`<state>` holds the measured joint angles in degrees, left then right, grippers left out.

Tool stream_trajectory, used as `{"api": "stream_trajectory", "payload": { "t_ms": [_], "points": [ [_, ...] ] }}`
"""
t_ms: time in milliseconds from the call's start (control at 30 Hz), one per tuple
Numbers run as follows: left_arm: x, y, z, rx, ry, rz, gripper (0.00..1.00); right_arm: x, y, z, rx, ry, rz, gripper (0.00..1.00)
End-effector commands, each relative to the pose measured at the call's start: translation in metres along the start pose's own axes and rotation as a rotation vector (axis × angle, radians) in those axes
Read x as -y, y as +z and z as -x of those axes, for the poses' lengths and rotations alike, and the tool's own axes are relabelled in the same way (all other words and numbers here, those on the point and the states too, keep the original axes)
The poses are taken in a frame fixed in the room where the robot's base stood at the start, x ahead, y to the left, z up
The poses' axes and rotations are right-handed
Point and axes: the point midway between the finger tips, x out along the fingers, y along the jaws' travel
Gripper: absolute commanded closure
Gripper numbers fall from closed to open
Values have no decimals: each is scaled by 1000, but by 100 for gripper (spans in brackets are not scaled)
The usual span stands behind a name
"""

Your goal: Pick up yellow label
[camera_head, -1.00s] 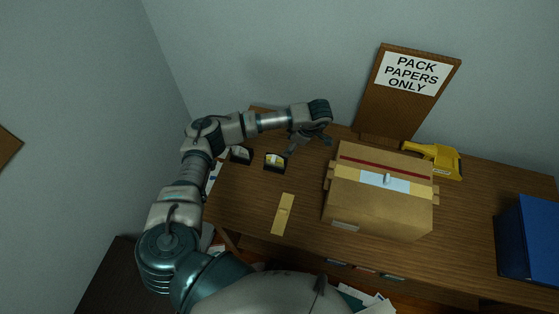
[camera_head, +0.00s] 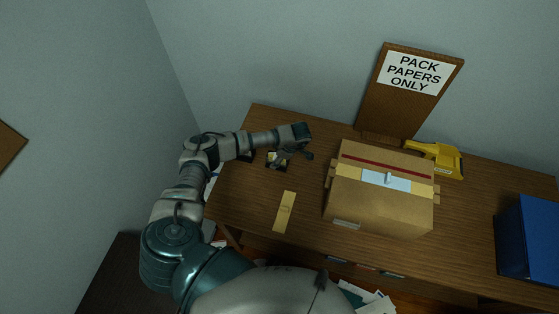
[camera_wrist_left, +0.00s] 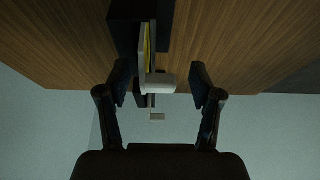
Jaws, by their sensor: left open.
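A small black holder (camera_head: 270,166) with a yellow and white label (camera_head: 272,155) stands on the desk, partly hidden by my left gripper (camera_head: 296,155). My left gripper is open and close beside this holder. In the left wrist view, a black block (camera_wrist_left: 126,32) with a pale slab and a thin yellow strip (camera_wrist_left: 148,45) lies ahead of and between the open fingers (camera_wrist_left: 161,78). I see no finger contact with it. A second black holder (camera_head: 246,157) is mostly hidden behind my left forearm. My right gripper is not in view.
A cardboard box (camera_head: 375,212) stands right of the gripper on the wooden desk (camera_head: 260,200). A flat tan strip (camera_head: 284,212) lies in front. A yellow tool (camera_head: 440,160), a sign board (camera_head: 405,100) and a blue bin (camera_head: 530,240) are farther right.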

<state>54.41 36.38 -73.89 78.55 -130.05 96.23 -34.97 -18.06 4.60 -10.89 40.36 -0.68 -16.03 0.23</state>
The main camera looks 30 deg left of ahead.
Motion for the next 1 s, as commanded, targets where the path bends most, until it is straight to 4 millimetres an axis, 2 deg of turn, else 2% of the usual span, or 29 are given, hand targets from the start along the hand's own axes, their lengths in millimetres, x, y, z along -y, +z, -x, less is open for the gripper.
{"api": "stream_trajectory", "payload": {
  "t_ms": [100, 133, 300, 333, 533, 667, 733, 1000],
  "points": [
    [0, -2, -2, 1, -1, 2, 35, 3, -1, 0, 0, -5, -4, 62],
    [0, -2, -2, 1, -1, 2, 40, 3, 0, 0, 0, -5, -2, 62],
    [0, 1, 1, -3, 0, 1, 82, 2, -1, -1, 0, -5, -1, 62],
    [0, 1, 1, -3, 0, 1, 87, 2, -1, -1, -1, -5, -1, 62],
    [1, 5, 5, -7, 2, 1, 86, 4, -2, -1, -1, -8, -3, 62],
    [1, 4, 6, -2, 3, 0, 99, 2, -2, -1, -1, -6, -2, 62],
    [0, 1, 10, 1, 4, -1, 100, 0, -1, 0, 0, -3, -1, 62],
    [-1, -20, 58, 2, 6, 0, 100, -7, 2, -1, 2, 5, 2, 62]
  ]
}}
